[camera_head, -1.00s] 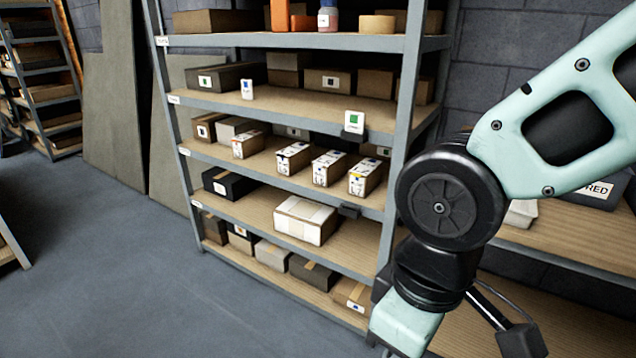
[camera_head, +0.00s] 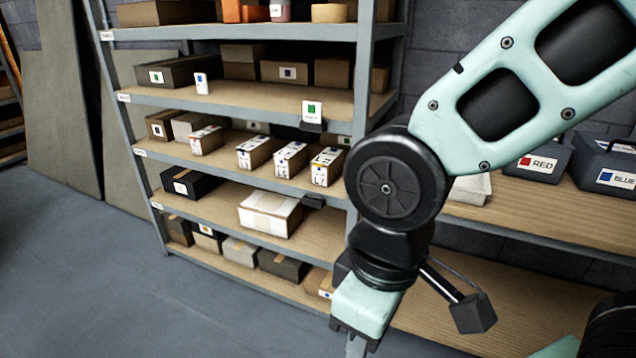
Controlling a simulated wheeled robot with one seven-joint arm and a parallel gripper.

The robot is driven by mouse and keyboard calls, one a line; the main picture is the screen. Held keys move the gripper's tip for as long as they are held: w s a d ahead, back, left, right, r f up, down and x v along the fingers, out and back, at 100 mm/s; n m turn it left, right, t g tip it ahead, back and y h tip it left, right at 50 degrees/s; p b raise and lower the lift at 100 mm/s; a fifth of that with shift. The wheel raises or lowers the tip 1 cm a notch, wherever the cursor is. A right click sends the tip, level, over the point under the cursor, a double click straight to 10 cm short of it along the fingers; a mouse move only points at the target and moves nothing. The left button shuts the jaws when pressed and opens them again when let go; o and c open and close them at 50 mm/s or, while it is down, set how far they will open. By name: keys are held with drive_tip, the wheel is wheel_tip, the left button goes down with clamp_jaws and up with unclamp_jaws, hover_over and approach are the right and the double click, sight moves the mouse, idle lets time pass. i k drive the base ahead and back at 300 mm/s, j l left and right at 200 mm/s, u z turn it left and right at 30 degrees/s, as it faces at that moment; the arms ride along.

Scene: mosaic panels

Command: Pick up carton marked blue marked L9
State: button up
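Several small cartons with white labels stand in a row on the middle shelf. The leftmost carton (camera_head: 207,139) has orange tape. To its right are a second carton (camera_head: 257,151), a third carton (camera_head: 291,158) and a fourth carton (camera_head: 327,165). Their labels carry dark or bluish marks, but they are too small to read, so I cannot tell which is L9. My arm crosses the right half of the view, in front of the rack's right side.
The grey shelf rack (camera_head: 365,60) holds brown boxes on several levels. A green-marked sign (camera_head: 312,112) hangs at the shelf edge above the cartons. A white-topped box (camera_head: 270,214) sits below. At right, cases labelled RED (camera_head: 537,162) and BLUE (camera_head: 612,178) stand on another shelf. Floor at left is clear.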

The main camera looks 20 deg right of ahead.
sight(249, 161)
drive_tip(key=i+j+u, duration=0.1)
drive_tip(key=i+j, duration=0.15)
drive_tip(key=i, duration=0.45)
drive_tip(key=i+j+u, duration=0.1)
drive_tip(key=i, duration=0.65)
drive_tip(key=i+j+u, duration=0.1)
drive_tip(key=i, duration=0.6)
drive_tip(key=j, duration=0.1)
